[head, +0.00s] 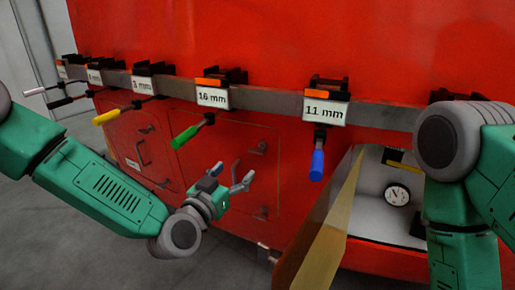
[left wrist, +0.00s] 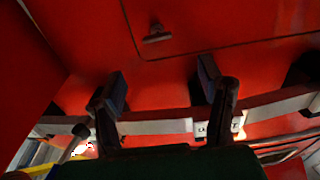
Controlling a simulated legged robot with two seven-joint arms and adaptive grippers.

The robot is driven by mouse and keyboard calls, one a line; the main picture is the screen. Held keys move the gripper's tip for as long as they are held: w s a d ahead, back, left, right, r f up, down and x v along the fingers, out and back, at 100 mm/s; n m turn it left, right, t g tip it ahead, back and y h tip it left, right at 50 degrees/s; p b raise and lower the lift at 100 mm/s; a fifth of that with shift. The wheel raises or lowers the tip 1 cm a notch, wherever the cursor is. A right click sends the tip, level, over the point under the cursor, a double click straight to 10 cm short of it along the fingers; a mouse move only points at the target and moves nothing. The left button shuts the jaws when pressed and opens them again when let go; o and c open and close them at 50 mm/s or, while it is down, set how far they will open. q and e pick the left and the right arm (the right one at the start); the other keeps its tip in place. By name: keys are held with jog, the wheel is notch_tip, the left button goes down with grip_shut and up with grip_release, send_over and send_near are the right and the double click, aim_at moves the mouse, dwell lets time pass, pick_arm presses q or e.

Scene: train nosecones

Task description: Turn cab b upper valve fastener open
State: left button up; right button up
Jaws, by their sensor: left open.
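A red panel door (head: 215,150) on the red train body has a small dark fastener at its upper right (head: 258,148) and another at its lower right (head: 262,212). No readable label shows which is the cab b upper valve fastener. In the left wrist view a small dark fastener (left wrist: 157,37) sits on a red panel beyond the fingertips, apart from them. My left gripper (head: 232,175) is open and empty in front of the door, below the upper fastener in the picture. Its spread fingers show in the left wrist view (left wrist: 160,78). My right gripper is out of view.
A grey rail (head: 265,98) above the door holds tools with size labels, including a green-handled one (head: 187,136) and a blue-handled one (head: 317,165). An open hatch flap (head: 325,235) stands right of the door, beside a recess with a gauge (head: 397,195). Grey floor lies lower left.

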aim_at(257, 149)
pick_arm(q)
jog(key=x, duration=1)
jog(key=shift+w+d+f, duration=0.1)
jog(key=shift+d+f, duration=0.1)
jog(key=shift+d, duration=0.3)
jog(key=shift+w+d, duration=0.15)
jog(key=shift+w, duration=0.75)
jog(key=shift+d, duration=0.1)
jog(key=c, duration=1.2)
